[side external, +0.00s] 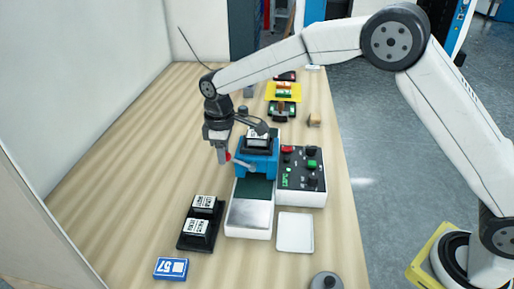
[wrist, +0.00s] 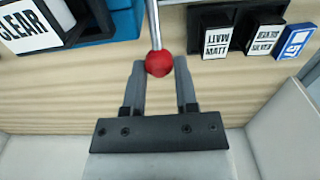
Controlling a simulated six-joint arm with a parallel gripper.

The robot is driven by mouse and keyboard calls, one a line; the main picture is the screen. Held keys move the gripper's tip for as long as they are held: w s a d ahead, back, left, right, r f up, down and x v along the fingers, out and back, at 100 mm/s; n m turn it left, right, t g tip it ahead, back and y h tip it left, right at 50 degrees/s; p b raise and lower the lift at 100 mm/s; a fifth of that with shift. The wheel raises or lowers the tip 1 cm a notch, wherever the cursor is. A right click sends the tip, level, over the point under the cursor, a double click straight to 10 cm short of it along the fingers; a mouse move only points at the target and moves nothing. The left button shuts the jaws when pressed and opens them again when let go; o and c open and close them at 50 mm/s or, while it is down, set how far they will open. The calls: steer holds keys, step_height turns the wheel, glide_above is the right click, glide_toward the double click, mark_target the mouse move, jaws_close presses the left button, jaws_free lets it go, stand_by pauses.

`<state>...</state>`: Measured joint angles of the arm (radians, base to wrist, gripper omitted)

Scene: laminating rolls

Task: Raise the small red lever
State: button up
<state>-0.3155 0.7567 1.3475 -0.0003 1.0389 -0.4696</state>
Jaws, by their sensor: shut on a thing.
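The small red lever has a round red knob (wrist: 159,63) on a thin metal rod, seen in the wrist view between my fingertips. In the side external view the red knob (side external: 228,156) shows at the left of the blue laminating unit (side external: 258,170), with its rod running down to the right toward the unit. My gripper (wrist: 159,72) is shut on the knob, one finger on each side. In the side external view my gripper (side external: 222,157) points down beside the unit and partly hides the knob.
A black holder (side external: 187,241) with two labelled rolls and a blue box marked 57 (side external: 171,268) stand in front. A control box (side external: 303,180) with buttons is right of the unit. A white tray (side external: 295,232) lies nearby. The table's left side is clear.

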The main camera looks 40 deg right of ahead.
steer(key=shift+w+r, duration=0.1)
steer(key=shift+r, duration=0.15)
steer(key=o, duration=0.7)
steer(key=shift+f, duration=0.1)
steer(key=shift+r, duration=3)
steer(key=shift+d, duration=0.1)
steer(key=shift+s+d+f+m, duration=0.1)
steer(key=shift+s+d+m, duration=0.2)
steer(key=shift+s+d, duration=0.2)
steer(key=s+d+f+m+t, duration=0.1)
steer(key=s+d+f+m, duration=0.2)
steer(key=s+d, duration=0.5)
steer(key=s+d+f+m+t, duration=0.1)
steer(key=s+d+f+m, duration=0.3)
steer(key=s, duration=1.1)
steer(key=d+m, duration=0.1)
steer(key=d, duration=0.2)
steer(key=shift+d+t, duration=0.3)
steer(key=shift+d, duration=0.1)
